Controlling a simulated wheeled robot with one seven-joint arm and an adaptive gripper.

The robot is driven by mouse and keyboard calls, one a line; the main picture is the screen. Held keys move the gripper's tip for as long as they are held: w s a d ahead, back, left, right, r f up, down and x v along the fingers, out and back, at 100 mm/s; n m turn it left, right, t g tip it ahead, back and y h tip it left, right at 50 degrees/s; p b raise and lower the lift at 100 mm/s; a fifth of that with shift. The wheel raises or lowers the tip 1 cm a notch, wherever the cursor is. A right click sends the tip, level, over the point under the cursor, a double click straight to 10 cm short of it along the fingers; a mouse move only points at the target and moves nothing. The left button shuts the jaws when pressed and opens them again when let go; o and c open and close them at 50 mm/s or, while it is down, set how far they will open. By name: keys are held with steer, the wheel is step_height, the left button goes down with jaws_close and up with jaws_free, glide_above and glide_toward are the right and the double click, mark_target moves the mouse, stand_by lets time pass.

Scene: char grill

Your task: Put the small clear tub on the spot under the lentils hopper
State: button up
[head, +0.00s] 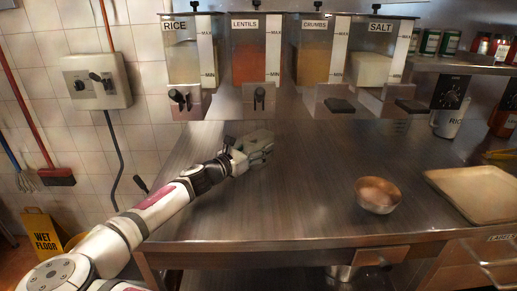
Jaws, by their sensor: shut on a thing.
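My gripper (250,152) is shut on a small greyish see-through thing, which appears to be the small clear tub (262,141). The gripper covers part of it, and its rim and contents are hard to make out. The lentils hopper (248,62), labelled LENTILS, holds orange-red lentils above a dispensing lever. The gripper and tub are below this hopper, low over the steel counter. I cannot tell whether the tub touches the counter. No marked spot is distinguishable under the hopper.
Rice (183,60), crumbs (314,62) and salt (378,62) hoppers hang alongside. A metal bowl (377,195) and a pale tray (478,190) are on the right of the counter (290,205). The counter's middle is clear.

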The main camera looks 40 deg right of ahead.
steer(key=shift+f, duration=0.1)
steer(key=o, duration=1.3)
steer(key=a, duration=0.4)
steer(key=s+a, duration=0.1)
steer(key=a, duration=0.3)
steer(key=s+a, duration=0.1)
steer(key=a, duration=0.2)
steer(key=shift+s+a, duration=0.1)
steer(key=shift+a, duration=0.3)
